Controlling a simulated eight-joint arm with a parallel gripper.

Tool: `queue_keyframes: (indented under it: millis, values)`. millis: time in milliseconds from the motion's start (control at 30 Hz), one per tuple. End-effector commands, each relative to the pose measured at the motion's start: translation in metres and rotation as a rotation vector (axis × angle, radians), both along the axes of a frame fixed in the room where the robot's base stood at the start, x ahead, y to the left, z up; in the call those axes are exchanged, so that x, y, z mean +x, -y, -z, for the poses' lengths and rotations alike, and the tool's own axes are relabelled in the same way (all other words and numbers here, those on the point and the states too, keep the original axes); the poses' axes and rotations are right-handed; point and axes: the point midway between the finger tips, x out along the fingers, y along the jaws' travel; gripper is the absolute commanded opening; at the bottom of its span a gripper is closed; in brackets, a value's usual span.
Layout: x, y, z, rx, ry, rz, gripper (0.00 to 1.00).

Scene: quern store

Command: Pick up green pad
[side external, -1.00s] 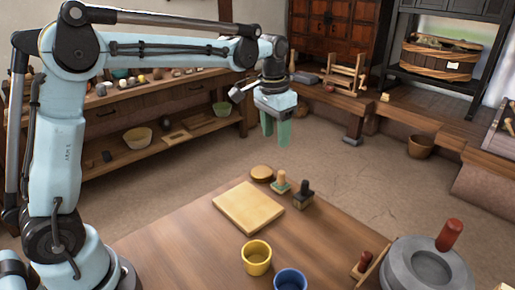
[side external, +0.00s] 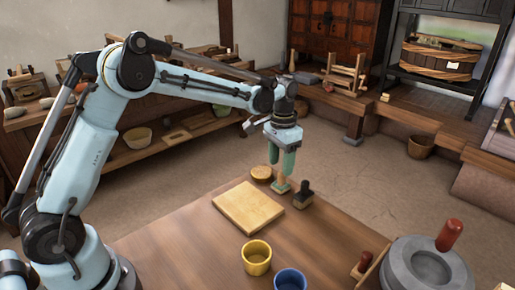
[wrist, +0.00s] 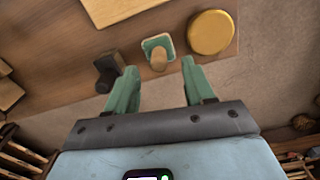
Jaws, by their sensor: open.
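The green pad (wrist: 166,42) is a small green square base with an upright wooden knob handle. In the side external view the green pad (side external: 281,187) stands on the table near its far edge, partly hidden by my fingers. My gripper (side external: 283,165) is open, pointing down, with its green fingers around or just above the handle; I cannot tell the exact height. In the wrist view my gripper (wrist: 155,78) has its two fingers apart, with the handle showing between and beyond their tips. Nothing is held.
A black stamp (side external: 304,196) stands close on one side of the pad, and a round wooden disc (side external: 261,173) on the other. A wooden board (side external: 248,207), yellow cup (side external: 257,258), blue cup (side external: 290,279) and grey quern (side external: 430,266) share the table.

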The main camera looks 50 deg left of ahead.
Motion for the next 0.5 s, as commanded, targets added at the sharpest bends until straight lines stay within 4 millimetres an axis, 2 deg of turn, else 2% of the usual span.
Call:
queue_keyframes:
  millis: [233, 500]
  values:
    - [0.002, 0.003, 0.036, 0.0, 0.0, 0.0, 0.53]
    - [0.002, 0.003, 0.046, 0.0, 0.0, 0.0, 0.53]
